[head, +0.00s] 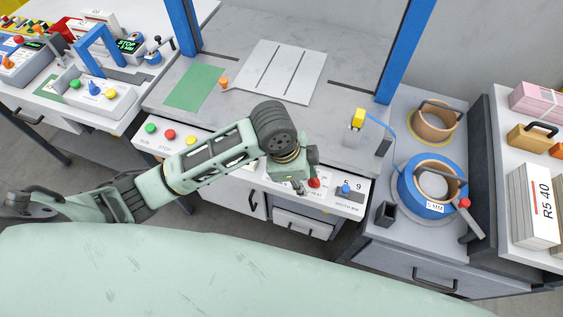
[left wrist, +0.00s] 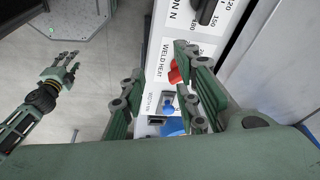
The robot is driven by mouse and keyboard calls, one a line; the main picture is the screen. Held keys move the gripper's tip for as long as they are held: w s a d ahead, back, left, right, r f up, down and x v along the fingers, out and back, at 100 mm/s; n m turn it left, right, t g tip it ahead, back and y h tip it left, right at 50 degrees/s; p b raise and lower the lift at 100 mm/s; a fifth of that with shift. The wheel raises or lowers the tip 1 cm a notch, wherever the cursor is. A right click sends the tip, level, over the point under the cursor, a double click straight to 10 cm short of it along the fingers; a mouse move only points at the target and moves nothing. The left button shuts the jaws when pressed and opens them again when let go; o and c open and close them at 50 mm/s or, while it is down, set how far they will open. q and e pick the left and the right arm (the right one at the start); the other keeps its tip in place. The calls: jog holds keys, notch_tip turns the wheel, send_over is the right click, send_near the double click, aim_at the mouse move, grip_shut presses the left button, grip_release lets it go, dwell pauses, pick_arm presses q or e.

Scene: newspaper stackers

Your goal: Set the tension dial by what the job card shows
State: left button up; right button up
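My left gripper (head: 297,186) is over the front control panel (head: 203,152) in the head view. In the left wrist view its fingers (left wrist: 160,72) are spread apart and empty, with part of the panel between them. A black dial (left wrist: 207,12), beside a label ending "ON N", is beyond the fingers at the top edge; its pointer reading is unclear. The red weld heat knob (left wrist: 175,72) is close to the right finger. The blue width knob (left wrist: 168,104) is between the fingers. My right gripper (left wrist: 62,68) has its fingers spread, empty. I cannot make out a job card.
Green and red buttons (head: 169,134) are on the panel's left. A green sheet (head: 194,87) and a white slotted plate (head: 275,70) lie behind it. Blue posts (head: 404,55) frame the bench. A blue tape reel (head: 417,197) and a side shelf stand at right.

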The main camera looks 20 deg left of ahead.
pick_arm(q)
jog(key=w+a+r+m+y, duration=0.1)
jog(key=a, duration=0.1)
jog(key=w+a+r+m+y, duration=0.1)
jog(key=w+a, duration=0.1)
jog(key=w+a+r+m+g+y, duration=0.1)
jog(key=a, duration=0.2)
jog(key=shift+w+r, duration=0.35)
jog(key=shift+w, duration=0.05)
jog(key=shift+f+p, duration=0.65)
jog(key=shift+f, duration=3.2)
grip_shut()
